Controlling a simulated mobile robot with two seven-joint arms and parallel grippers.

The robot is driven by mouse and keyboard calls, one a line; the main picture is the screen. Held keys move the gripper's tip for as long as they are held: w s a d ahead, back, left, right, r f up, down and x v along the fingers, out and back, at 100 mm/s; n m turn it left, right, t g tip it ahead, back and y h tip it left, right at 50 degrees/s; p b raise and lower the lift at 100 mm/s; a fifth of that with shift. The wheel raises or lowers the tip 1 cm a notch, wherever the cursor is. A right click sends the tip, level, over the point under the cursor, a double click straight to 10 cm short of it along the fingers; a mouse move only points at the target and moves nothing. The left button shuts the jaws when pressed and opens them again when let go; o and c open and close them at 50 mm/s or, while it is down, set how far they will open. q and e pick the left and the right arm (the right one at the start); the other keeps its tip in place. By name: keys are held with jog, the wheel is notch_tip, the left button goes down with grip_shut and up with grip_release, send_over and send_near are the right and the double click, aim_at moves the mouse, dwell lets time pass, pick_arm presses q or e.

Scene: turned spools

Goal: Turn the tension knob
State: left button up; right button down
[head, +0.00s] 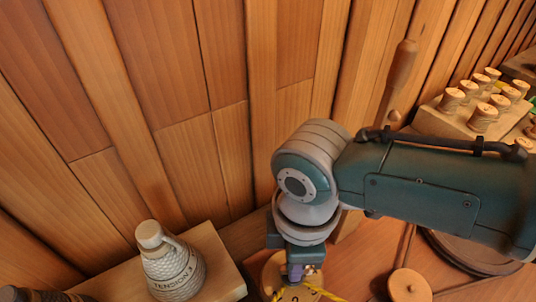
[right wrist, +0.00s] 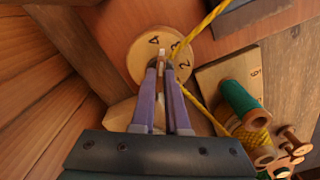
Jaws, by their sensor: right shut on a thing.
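The tension knob is a round wooden dial with numbers on its face; it shows in the right wrist view (right wrist: 143,58) and partly at the bottom of the head view (head: 271,278). A small pale upright piece (right wrist: 162,55) stands on its face. My right gripper (right wrist: 161,68) is shut on this piece, with a fingertip on each side; the fingers hide part of the dial. In the head view the right gripper (head: 299,270) points down over the dial. A grey thimble-shaped piece marked "TENSION 3" (head: 172,272) stands to the left.
Yellow cord (right wrist: 200,32) runs across the dial's edge. A green spool (right wrist: 240,103) and other spools lie near a wooden block to the right. A rack with several small pegs (head: 450,119) stands at the far right. A wooden plank wall (head: 180,90) closes off the back.

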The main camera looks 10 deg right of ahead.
jog(key=shift+n, duration=1.6)
jog(key=c, duration=0.9)
grip_release()
notch_tip(320, 180, up, 10)
jog(key=p, duration=0.2)
jog(key=shift+p, duration=0.4)
